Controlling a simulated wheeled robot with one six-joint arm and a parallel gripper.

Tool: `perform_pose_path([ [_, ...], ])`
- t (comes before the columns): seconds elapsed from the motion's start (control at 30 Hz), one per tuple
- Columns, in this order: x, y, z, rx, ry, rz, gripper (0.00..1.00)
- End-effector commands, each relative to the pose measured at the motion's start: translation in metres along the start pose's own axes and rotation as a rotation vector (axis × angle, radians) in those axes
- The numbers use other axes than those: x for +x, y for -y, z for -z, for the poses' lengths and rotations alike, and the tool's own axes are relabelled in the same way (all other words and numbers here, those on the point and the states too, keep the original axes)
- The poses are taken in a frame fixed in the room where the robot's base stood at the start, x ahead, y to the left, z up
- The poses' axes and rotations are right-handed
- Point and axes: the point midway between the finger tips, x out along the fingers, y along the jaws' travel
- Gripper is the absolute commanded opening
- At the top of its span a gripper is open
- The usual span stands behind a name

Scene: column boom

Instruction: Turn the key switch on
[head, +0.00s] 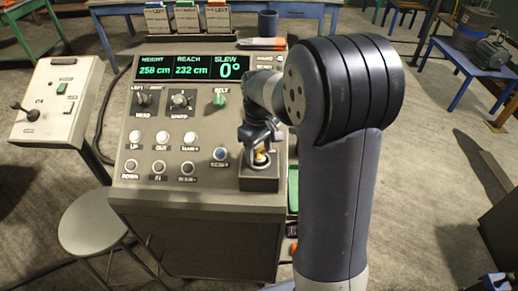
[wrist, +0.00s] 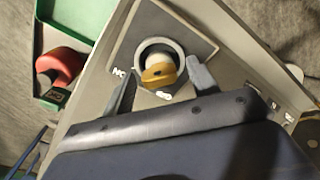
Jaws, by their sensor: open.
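The key switch (wrist: 160,52) is a round grey collar with a brass-coloured key (wrist: 157,73) in it, on a grey square plate at the console's lower right corner. In the head view the key (head: 261,156) shows just under my gripper (head: 257,148), partly hidden by it. In the wrist view my gripper (wrist: 163,82) is open, with one finger on each side of the key and a gap on both sides. White lettering lies beside the collar, partly covered by the fingers.
The console (head: 190,165) has a green display (head: 205,68), knobs and several push buttons left of my gripper. A stool (head: 92,222) stands at the lower left. A red object (wrist: 62,68) and a green tray (wrist: 75,18) lie beside the console's edge.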

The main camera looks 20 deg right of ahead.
Motion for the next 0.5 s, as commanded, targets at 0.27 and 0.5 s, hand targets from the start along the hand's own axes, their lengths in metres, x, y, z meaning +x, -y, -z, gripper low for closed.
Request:
perform_pose_path([
  [0.27, -0.028, -0.001, 0.001, 0.0, -0.005, -0.003, 0.56],
  [0.5, -0.077, -0.001, 0.001, 0.0, -0.004, -0.003, 0.56],
])
